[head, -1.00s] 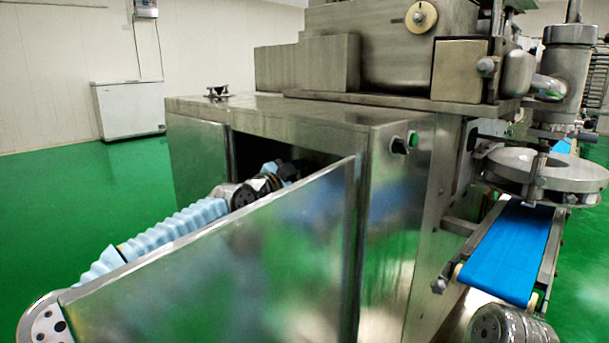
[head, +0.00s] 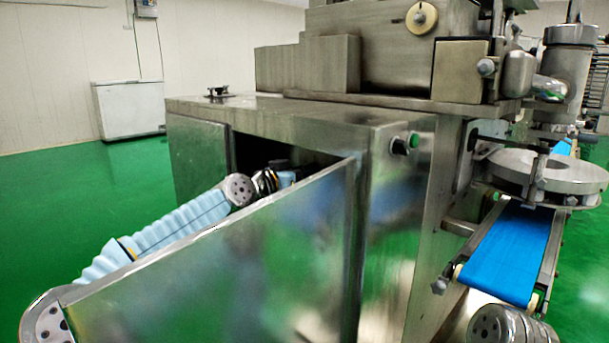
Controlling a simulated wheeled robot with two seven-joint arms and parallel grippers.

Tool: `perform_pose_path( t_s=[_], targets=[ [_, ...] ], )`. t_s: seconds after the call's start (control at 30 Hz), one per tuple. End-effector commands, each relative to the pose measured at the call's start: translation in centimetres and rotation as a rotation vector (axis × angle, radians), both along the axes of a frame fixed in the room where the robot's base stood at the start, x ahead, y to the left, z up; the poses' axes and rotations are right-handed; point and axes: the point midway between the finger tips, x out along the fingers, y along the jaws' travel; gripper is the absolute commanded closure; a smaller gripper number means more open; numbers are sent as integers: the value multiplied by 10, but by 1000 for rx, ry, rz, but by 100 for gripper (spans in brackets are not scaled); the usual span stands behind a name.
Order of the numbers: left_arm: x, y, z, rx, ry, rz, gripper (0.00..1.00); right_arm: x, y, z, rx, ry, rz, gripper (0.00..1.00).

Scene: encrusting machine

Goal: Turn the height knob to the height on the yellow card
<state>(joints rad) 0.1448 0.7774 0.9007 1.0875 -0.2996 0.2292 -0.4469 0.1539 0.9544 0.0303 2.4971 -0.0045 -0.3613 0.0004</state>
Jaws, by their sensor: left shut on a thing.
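My left arm reaches over the open metal door (head: 230,270) into the dark opening of the steel cabinet (head: 300,110). Only a little of my left gripper (head: 284,166) shows, dark against the opening behind the door's top edge. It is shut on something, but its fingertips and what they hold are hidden. I cannot see the height knob or the yellow card. My right gripper is out of view.
A blue conveyor belt (head: 510,250) runs under a round metal plate (head: 550,172) at right. A white chest freezer (head: 130,109) stands far left. Green floor is clear at left.

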Motion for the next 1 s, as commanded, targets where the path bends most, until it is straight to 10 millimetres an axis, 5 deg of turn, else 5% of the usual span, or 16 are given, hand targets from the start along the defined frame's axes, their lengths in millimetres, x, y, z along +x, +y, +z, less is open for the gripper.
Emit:
perform_pose_path(
  t_s=[0.4,1.0],
  targets=[
    [1,1,0,-187,190,0,81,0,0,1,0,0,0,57],
    [1,1,-1,-242,245,0,81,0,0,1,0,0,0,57]
  ],
)
